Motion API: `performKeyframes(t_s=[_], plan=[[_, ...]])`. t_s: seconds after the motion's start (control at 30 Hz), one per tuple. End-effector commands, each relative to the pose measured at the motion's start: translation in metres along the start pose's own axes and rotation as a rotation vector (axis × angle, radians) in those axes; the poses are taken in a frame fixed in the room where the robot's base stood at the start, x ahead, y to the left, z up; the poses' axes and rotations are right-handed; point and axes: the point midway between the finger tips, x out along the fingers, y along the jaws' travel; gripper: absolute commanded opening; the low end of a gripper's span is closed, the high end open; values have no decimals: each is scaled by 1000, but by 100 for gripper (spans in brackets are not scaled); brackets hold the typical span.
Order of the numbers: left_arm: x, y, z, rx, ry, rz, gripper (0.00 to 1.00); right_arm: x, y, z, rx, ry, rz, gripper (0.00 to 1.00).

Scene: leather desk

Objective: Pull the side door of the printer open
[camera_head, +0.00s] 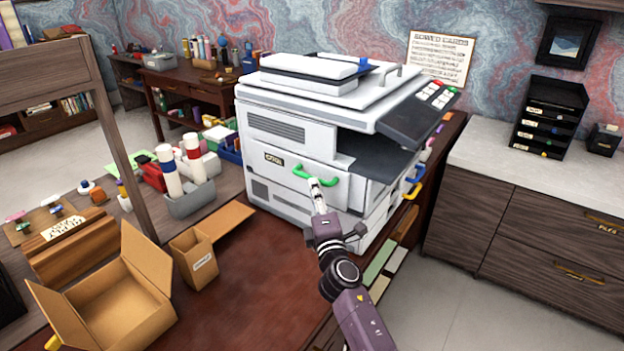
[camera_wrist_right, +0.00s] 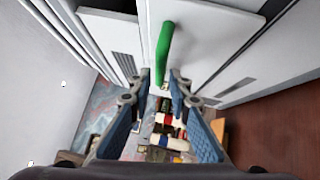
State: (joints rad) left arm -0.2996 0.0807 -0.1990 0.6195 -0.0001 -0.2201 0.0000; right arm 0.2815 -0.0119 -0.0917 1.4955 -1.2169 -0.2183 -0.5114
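The white printer (camera_head: 300,150) stands on the reddish-brown leather desk. A green handle (camera_head: 300,172) sits on the panel facing me. A blue handle (camera_head: 414,172) and a yellow handle (camera_head: 413,190) are on its right side. My right gripper (camera_head: 316,184) is at the right end of the green handle, partly covering it. In the right wrist view the green handle (camera_wrist_right: 165,45) stands upright in the picture, its lower end at the gap between the fingertips of my open right gripper (camera_wrist_right: 161,82). Whether they touch it I cannot tell. My left gripper is out of view.
An open cardboard box (camera_head: 115,300) and a smaller carton (camera_head: 194,262) stand left of the printer. A grey caddy with bottles (camera_head: 190,200) is behind them. A drawer cabinet (camera_head: 540,220) stands at the right. Bare leather lies in front of the printer.

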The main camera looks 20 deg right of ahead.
Motion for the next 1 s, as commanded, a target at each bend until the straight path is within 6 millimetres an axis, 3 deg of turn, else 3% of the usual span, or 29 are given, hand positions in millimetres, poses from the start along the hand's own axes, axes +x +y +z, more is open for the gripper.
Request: performKeyframes(t_s=[0.2,0.4,0.7,0.87,1.0], plan=[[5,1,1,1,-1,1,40,34,-1,0,2,-2,0,18],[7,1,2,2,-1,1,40,49,-1,0,2,-1,0,18],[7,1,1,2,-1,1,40,51,0,0,4,-1,0,18],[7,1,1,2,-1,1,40,51,0,0,4,-1,-1,1],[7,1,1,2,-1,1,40,51,0,0,4,-1,-1,0]])
